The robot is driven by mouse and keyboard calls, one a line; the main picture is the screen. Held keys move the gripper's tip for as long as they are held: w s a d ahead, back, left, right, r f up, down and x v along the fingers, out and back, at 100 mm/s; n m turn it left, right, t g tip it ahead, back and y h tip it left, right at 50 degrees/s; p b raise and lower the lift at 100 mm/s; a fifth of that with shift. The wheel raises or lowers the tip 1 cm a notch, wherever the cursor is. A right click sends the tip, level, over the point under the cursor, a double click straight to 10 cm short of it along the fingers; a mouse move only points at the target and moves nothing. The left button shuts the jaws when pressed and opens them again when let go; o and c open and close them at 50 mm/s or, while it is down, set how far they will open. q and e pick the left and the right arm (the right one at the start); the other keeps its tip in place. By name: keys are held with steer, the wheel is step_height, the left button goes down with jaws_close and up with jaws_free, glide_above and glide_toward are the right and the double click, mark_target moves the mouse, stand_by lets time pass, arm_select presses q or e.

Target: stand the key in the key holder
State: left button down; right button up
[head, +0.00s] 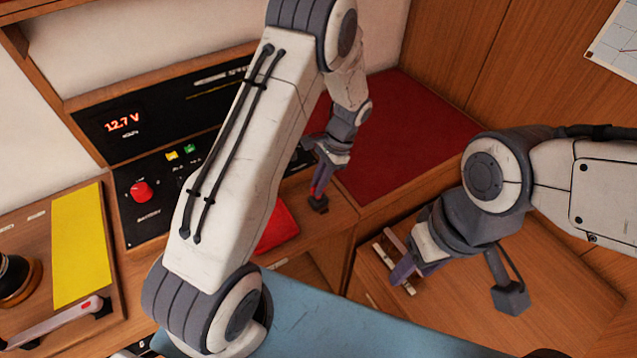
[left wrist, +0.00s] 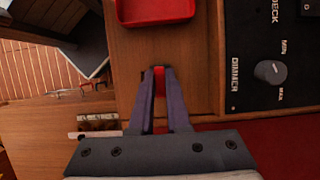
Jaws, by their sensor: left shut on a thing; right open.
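My left gripper (head: 317,187) is shut on a small red piece, which I take to be the key (left wrist: 159,78). In the left wrist view the piece shows between the two fingertips (left wrist: 158,74), over the wooden ledge. The fingers and the viewing angle hide the rest of it. A small dark block (head: 318,204) shows just below these fingers in the head view; I cannot tell whether it is the key holder or a part of mine. My right gripper (head: 402,272) is open at a pale bar handle (head: 384,256) on a wooden front; I cannot tell if they touch.
A red tray (head: 277,226) lies on the ledge, left of my left gripper; it also shows in the left wrist view (left wrist: 156,12). A black panel with a red knob (head: 141,191) stands behind my left arm. A red pad (head: 415,130) lies behind. A yellow sheet (head: 78,245) is at left.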

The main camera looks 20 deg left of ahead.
arm_select(q)
steer(key=shift+f+b, duration=0.45)
steer(key=shift+f, duration=0.35)
stand_by(0.9)
steer(key=shift+f, duration=0.3)
steer(key=c, duration=0.8)
jaws_free()
steer(key=shift+r, duration=0.1)
steer(key=b+v, duration=0.2)
steer(key=v, duration=0.8)
steer(key=shift+d+r, duration=0.15)
steer(key=shift+r, duration=0.05)
